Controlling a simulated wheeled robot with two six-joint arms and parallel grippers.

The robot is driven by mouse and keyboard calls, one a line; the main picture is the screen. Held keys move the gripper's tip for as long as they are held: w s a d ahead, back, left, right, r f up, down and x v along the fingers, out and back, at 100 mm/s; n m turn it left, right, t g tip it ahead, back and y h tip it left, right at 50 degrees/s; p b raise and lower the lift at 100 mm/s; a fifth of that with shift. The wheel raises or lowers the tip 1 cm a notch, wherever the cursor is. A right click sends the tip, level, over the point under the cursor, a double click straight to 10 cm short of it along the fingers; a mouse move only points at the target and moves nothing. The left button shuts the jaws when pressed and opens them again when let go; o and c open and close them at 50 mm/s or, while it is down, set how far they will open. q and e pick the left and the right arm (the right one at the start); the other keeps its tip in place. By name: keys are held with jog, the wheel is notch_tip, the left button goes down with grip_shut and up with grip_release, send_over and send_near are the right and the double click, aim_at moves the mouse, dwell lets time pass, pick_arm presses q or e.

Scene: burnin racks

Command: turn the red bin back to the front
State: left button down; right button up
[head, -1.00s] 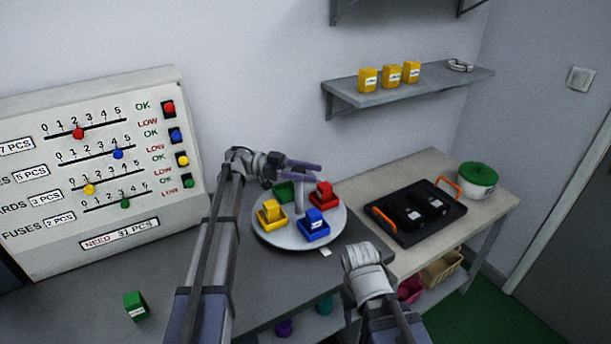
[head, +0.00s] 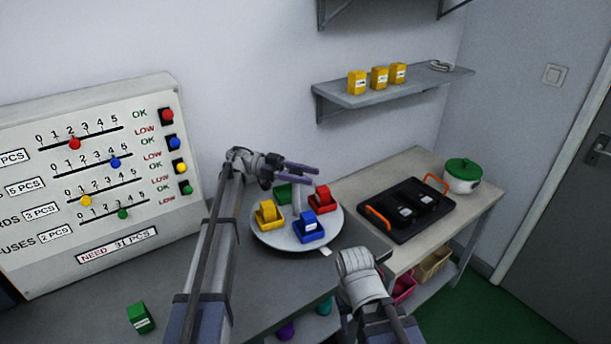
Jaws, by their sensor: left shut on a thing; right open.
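The red bin (head: 324,207), with a red block in it, sits on the right back part of a round grey turntable (head: 268,243). The blue bin (head: 311,236) is at the front, the yellow bin (head: 270,224) at the left and the green bin (head: 283,193) at the back, partly hidden. A grey post (head: 296,199) rises from the turntable's middle.
A slider panel (head: 110,185) stands at the left. A green box (head: 140,318) lies on the dark table at front left. At right, a black tray (head: 390,232) with orange handles and a green-lidded pot (head: 463,176) stand on a lighter table. A wall shelf (head: 400,88) holds yellow boxes.

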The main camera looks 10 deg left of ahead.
pick_arm(q)
jog(key=shift+c, duration=1.5)
grip_release()
notch_tip(320, 180, up, 10)
jog(key=p, duration=1)
